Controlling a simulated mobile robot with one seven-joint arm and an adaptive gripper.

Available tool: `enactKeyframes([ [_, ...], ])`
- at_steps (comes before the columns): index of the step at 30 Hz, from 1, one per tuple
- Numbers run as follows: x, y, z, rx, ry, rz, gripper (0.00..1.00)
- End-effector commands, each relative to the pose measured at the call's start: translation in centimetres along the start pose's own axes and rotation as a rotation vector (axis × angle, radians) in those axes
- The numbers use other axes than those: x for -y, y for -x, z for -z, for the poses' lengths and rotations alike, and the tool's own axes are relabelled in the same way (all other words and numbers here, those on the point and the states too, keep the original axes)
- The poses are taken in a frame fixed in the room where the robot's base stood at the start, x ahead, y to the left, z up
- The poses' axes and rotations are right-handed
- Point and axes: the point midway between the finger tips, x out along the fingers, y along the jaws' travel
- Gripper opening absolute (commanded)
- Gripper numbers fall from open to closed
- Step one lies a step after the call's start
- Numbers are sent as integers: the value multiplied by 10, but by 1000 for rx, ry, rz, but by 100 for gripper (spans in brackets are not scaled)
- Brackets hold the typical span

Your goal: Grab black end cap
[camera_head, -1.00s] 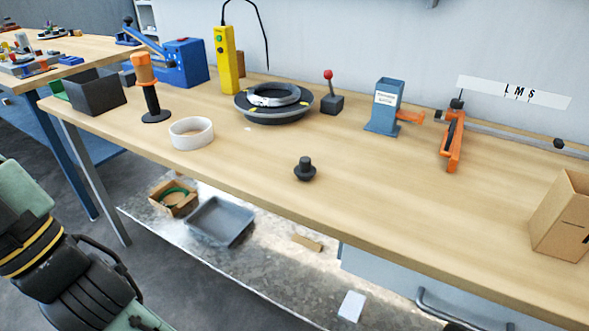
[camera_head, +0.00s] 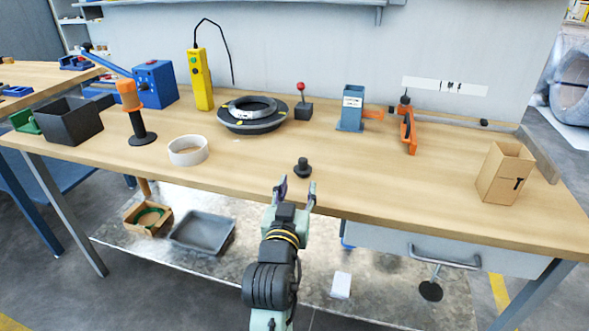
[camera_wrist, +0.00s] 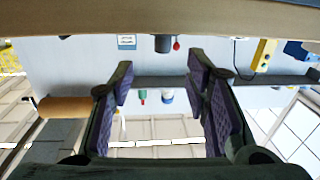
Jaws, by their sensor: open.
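The black end cap (camera_head: 302,170) stands on the wooden table near its front edge, with a wide round base and a narrower knob on top. My gripper (camera_head: 296,190) is open and empty, just in front of the table edge, with its fingers pointing at the cap. The cap is a short way beyond the fingertips, slightly right of their middle, and untouched. In the wrist view, which is upside down, the cap (camera_wrist: 162,44) shows small and dark at the table edge, beyond the gap between my open fingers (camera_wrist: 161,75).
Behind the cap are a black round fixture with a ring (camera_head: 252,114), a red-knobbed lever (camera_head: 303,108) and a blue dispenser (camera_head: 351,108). A white ring (camera_head: 187,150) lies to the left, a cardboard box (camera_head: 505,172) to the right. Table around the cap is clear.

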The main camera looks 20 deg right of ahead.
Motion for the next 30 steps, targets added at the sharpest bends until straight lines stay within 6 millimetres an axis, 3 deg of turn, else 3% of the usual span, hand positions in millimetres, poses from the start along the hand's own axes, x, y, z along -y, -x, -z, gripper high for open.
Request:
enactKeyframes([
  [6,1,-34,3,-2,1,1,43],
  [12,2,-49,6,-4,0,3,43],
  [21,5,-90,9,-4,1,4,43],
  [30,5,-94,7,-5,0,5,43],
])
